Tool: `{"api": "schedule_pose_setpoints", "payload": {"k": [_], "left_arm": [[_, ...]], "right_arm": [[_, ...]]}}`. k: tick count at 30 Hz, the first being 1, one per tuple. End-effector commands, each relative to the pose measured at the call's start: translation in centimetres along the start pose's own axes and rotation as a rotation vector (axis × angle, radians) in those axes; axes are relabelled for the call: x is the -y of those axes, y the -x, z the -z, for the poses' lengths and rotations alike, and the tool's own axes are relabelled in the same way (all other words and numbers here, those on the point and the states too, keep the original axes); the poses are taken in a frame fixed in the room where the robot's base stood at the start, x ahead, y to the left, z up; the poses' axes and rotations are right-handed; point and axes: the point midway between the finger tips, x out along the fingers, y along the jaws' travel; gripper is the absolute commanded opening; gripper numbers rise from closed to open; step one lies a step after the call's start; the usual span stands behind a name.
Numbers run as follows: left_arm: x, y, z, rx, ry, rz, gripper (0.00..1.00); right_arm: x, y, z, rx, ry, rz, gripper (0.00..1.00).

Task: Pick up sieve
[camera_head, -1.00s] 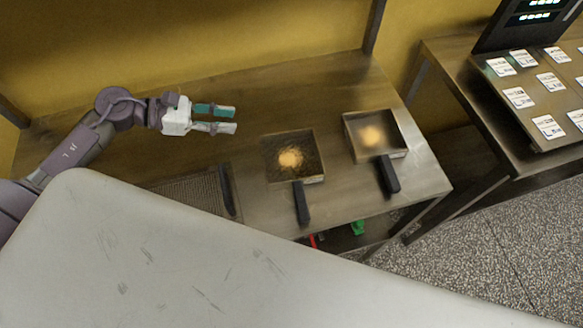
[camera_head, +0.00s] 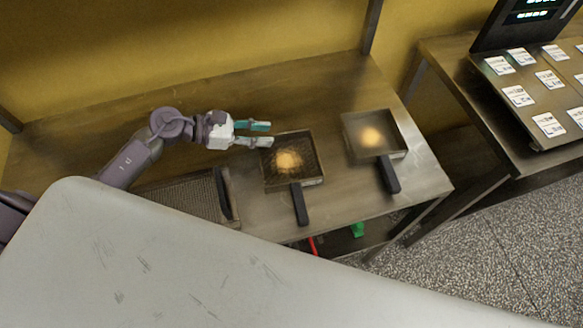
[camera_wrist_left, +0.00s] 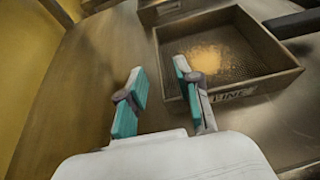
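A square sieve (camera_head: 308,144) with a dark mesh, a heap of yellowish powder and a black handle sits on the metal table. A second square sieve or pan (camera_head: 362,125) with powder and a black handle stands to its right. My left gripper (camera_head: 270,134) is open and empty, with its teal-padded fingers at the upper left edge of the nearer sieve. My right gripper is not in view.
The metal table (camera_head: 300,88) is clear behind the sieves. A flat mesh rack (camera_head: 180,195) with a dark handle lies at the left. A side table at the right holds a panel with several labels (camera_head: 518,96) and a display (camera_head: 530,14). My pale body covers the foreground.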

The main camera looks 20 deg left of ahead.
Motion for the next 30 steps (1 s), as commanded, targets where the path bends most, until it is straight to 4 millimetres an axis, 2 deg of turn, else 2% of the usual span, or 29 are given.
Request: {"api": "schedule_pose_setpoints", "payload": {"k": [6, 9, 18, 20, 24, 30], "left_arm": [[-0.1, -3.0, -0.9, 0.005, 0.003, 0.001, 0.33], [-0.2, -4.3, -0.5, 0.003, 0.001, 0.0, 0.33], [-0.1, -5.0, -0.2, 0.0, -0.001, 0.0, 0.33], [-0.1, -5.0, -0.2, 0.0, -0.001, 0.0, 0.25], [-0.1, -4.9, -0.2, 0.0, -0.001, 0.0, 0.02], [-0.1, -4.9, -0.2, 0.0, -0.001, 0.001, 0.0]], "right_arm": [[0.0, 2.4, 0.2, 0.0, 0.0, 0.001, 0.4], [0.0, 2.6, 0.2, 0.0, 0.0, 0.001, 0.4], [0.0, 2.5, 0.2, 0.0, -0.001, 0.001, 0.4], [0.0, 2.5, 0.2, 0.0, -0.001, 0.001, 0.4], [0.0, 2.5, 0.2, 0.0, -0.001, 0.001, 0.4], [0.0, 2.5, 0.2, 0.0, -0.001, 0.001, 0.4]]}}
